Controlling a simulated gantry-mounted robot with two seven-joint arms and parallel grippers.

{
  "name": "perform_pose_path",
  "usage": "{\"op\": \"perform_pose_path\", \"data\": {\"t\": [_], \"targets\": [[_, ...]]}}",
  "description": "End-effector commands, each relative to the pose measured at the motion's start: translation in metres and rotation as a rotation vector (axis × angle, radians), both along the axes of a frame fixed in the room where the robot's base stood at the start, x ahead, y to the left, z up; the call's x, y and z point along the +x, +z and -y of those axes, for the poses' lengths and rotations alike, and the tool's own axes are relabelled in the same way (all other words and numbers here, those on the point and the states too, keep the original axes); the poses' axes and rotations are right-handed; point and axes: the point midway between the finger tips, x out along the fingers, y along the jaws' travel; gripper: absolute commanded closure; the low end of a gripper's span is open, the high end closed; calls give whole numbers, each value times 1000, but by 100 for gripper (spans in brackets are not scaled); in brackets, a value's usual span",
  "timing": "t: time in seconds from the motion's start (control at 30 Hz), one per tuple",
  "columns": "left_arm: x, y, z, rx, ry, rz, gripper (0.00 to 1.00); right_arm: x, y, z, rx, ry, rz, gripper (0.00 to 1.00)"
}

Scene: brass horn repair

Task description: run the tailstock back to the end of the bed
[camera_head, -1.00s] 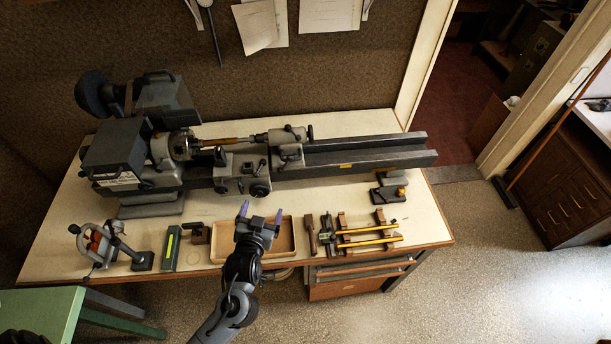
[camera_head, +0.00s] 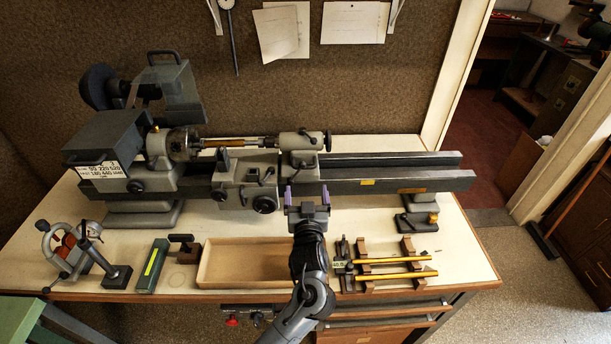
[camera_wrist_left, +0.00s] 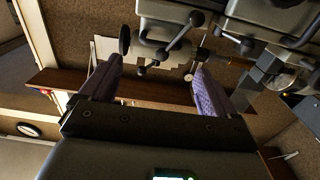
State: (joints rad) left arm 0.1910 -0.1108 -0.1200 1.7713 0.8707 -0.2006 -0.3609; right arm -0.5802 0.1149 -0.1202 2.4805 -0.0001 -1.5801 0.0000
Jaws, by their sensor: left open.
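The grey tailstock (camera_head: 299,142) sits on the lathe bed (camera_head: 400,181), just right of the carriage (camera_head: 247,181). Its handwheel (camera_head: 328,141) faces right, and its left end meets a rod with a brass workpiece (camera_head: 228,142) that runs to the chuck (camera_head: 183,141). My left gripper (camera_head: 307,192) is open and empty, in front of the bed and below the tailstock in the picture, fingers pointing up at the bed. In the left wrist view, grey tailstock parts (camera_wrist_left: 165,12) with ball-ended levers show beyond my open fingers (camera_wrist_left: 155,82). My right gripper is not in view.
The bed is bare right of the tailstock to its end. On the bench in front lie an empty wooden tray (camera_head: 212,262), brass rods on wooden supports (camera_head: 395,260), a dark green block (camera_head: 151,266) and a dark clamp-like fixture (camera_head: 416,220) near the right.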

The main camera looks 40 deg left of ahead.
Motion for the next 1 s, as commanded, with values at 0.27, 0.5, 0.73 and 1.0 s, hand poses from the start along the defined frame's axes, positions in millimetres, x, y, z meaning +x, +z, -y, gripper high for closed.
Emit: {"op": "perform_pose_path", "data": {"t": [0.27,0.5,0.73,1.0], "targets": [[34,1,-30,3,1,-1,10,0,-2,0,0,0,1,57],[59,0,-51,2,-1,-1,10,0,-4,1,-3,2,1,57],[69,0,-60,0,-1,-1,10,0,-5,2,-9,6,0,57],[70,0,-61,0,-1,-1,10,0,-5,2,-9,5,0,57]]}}
